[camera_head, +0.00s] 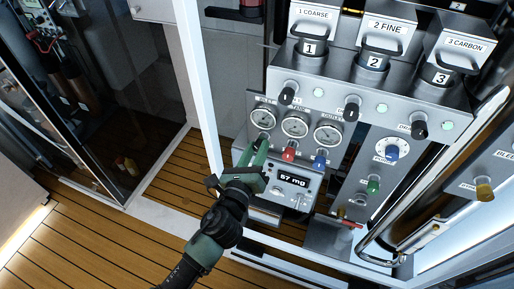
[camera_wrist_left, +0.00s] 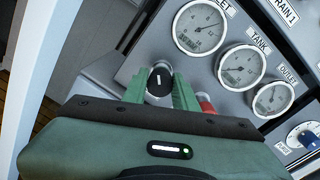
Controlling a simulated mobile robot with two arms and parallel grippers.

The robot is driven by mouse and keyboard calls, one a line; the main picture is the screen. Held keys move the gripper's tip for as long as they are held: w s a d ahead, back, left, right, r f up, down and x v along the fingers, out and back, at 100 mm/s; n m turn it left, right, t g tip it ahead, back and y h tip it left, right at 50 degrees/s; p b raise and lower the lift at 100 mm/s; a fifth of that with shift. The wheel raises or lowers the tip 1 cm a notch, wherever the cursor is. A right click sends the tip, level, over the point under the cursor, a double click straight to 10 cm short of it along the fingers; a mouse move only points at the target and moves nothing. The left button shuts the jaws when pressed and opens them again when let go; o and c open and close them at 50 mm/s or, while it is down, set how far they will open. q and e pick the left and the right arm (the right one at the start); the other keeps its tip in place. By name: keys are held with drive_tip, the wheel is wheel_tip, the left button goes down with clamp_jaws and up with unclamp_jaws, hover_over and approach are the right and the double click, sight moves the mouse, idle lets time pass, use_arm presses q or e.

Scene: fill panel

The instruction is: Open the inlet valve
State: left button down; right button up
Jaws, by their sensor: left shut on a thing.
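A grey panel carries a row of gauges: the inlet gauge (camera_head: 263,118), the tank gauge (camera_head: 295,125) and the outlet gauge (camera_head: 327,136). A black round knob with a white mark (camera_wrist_left: 159,82), the inlet valve, sits below the inlet gauge in the left wrist view. My left gripper (camera_head: 259,154) is shut on this knob, with a green finger on each side of it in the left wrist view (camera_wrist_left: 160,92). In the head view the gripper and arm largely hide the knob. My right gripper is in neither view.
A red knob (camera_head: 289,153) is close to the right of my left gripper, and a blue knob (camera_head: 320,160) is farther right. A display reading 57 mg (camera_head: 292,180) is just below. A white post (camera_head: 200,90) stands to the left.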

use_arm(q)
drive_tip(key=n, duration=0.5)
drive_tip(key=n+p, duration=0.1)
drive_tip(key=n, duration=0.4)
drive_tip(key=shift+n+h, duration=0.3)
drive_tip(key=n, duration=0.4)
drive_tip(key=shift+a+f+p, duration=0.1)
drive_tip(key=shift+p, duration=0.25)
drive_tip(key=n+p, duration=0.1)
drive_tip(key=n, duration=0.4)
drive_tip(key=shift+n+h, duration=0.3)
drive_tip(key=n+p, duration=0.1)
drive_tip(key=n, duration=0.4)
drive_tip(key=shift+f, duration=0.1)
drive_tip(key=shift+s+d+f+n+p, duration=0.1)
drive_tip(key=shift+n+p, duration=0.05)
drive_tip(key=shift+n, duration=3.35)
drive_tip(key=shift+d+n+p, duration=0.1)
drive_tip(key=shift+n+p, duration=0.05)
drive_tip(key=shift+n, duration=3.35)
